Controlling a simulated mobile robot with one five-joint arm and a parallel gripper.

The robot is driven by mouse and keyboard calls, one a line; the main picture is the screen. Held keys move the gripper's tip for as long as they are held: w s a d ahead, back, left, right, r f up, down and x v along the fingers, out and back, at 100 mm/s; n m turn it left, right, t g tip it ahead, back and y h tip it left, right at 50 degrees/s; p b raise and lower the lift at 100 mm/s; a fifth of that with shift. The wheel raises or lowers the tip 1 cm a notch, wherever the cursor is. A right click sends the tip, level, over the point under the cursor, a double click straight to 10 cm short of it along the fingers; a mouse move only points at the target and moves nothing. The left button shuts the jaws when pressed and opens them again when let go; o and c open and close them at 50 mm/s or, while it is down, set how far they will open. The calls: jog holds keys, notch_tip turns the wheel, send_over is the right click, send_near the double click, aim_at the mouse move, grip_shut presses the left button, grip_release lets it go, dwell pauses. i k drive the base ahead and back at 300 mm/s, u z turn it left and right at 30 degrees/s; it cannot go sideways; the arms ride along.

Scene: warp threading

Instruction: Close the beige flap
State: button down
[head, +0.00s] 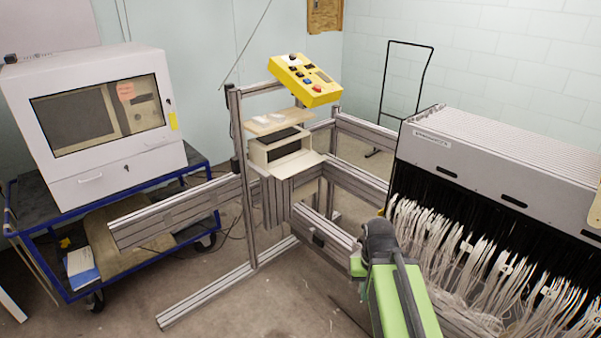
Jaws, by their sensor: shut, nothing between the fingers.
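A small beige box (258,152) sits on the metal frame in the middle of the head view, with a dark opening in its front. Its beige flap (299,165) is lowered and sticks out flat from the lower front edge, so the box stands open. My green arm (402,305) comes up from the bottom right, to the right of and nearer than the box. It is well apart from the flap. I cannot make out the fingers of my gripper.
A beige board (268,122) lies above the box, below a yellow control panel (305,80). Metal rails (345,178) surround the box. A loom part with white threads (440,240) stands at right, a blue cart (190,205) at left.

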aim_at(287, 170)
jog(key=u, duration=0.65)
jog(key=i, duration=1.5)
jog(key=u, duration=0.95)
